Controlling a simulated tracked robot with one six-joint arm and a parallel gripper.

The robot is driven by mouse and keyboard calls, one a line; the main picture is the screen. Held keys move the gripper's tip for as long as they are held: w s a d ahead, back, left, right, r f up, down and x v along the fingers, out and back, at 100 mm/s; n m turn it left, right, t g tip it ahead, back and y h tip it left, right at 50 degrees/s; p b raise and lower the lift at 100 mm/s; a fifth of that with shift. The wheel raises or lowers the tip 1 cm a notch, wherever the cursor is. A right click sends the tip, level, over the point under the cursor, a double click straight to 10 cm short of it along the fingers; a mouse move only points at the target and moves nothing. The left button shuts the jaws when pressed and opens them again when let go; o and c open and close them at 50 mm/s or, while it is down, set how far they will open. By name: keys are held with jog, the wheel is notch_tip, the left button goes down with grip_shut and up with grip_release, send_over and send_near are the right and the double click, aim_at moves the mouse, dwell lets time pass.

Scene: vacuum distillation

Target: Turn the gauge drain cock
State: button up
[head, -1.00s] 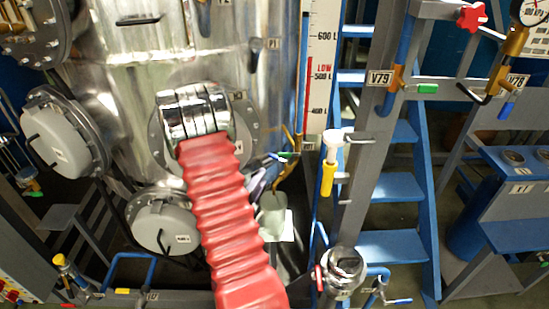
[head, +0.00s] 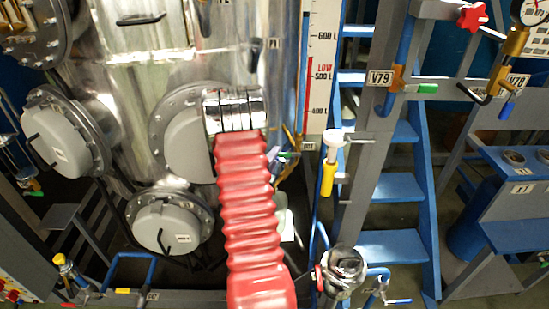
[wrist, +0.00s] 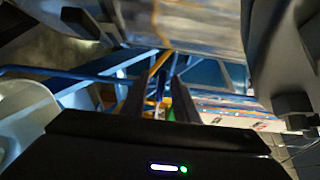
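The gauge drain cock is a small brass fitting with a green lever (head: 290,154), low beside the foot of the level gauge (head: 318,90) in the head view. My gripper (head: 277,163) is close to it, mostly hidden behind my red arm sleeve. In the wrist view my gripper (wrist: 157,92) has its two dark fingers apart. The brass pipe (wrist: 160,65) and a bit of green lever (wrist: 167,115) show between and beyond them. I cannot tell whether a finger touches the lever. The gauge scale (wrist: 225,108) lies to the right there.
A big steel vessel (head: 150,75) with round grey hatches (head: 165,228) fills the left. A pale bucket (head: 284,222) stands below the cock; a pale container (wrist: 25,112) shows at left in the wrist view. A yellow-handled valve (head: 329,178) and blue stairs (head: 392,188) are on the right.

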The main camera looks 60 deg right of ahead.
jog(key=shift+d, duration=0.25)
jog(key=shift+c, duration=0.6)
grip_shut()
jog(key=shift+f, duration=0.15)
dwell(0.6)
